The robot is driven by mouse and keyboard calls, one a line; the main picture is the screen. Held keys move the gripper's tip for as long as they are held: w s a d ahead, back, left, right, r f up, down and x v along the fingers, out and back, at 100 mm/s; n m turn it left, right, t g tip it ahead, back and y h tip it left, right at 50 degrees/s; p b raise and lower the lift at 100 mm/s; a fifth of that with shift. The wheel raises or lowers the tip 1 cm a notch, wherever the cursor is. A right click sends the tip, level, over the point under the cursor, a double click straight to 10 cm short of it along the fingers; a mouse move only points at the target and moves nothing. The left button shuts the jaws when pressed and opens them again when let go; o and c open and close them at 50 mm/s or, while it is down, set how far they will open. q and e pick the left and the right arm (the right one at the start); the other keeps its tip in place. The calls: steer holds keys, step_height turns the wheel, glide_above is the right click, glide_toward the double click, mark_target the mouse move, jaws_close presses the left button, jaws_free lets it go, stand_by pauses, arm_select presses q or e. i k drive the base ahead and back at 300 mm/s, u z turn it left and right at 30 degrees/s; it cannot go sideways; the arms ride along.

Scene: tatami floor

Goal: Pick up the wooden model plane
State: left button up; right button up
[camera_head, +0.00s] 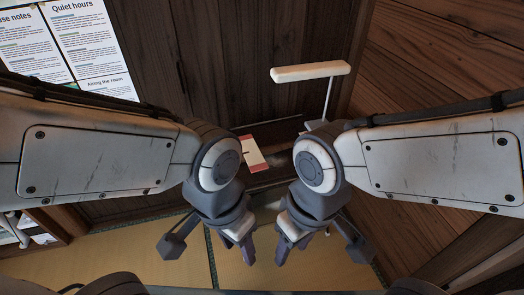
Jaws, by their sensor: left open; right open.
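I cannot make out a wooden model plane in this view; my arms and grippers cover part of the middle. My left gripper (210,243) is open and empty, pointing down over the tatami at the lower middle. My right gripper (322,246) is open and empty to its right, also pointing down. The two grippers are close together with a narrow gap between them.
A pale bar on a thin post (310,71), perhaps a lamp, stands at upper middle. A red and white card or box (254,153) lies on a dark wooden surface between my arms. Notices (90,45) hang upper left. Tatami (160,268) lies below; wooden walls surround it.

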mark_target(251, 154)
steer(key=z, duration=0.05)
steer(key=k, duration=0.5)
steer(key=u, duration=0.85)
steer(key=i, duration=1.4)
steer(key=z, duration=0.5)
steer(key=i, duration=0.45)
steer(key=z, duration=0.35)
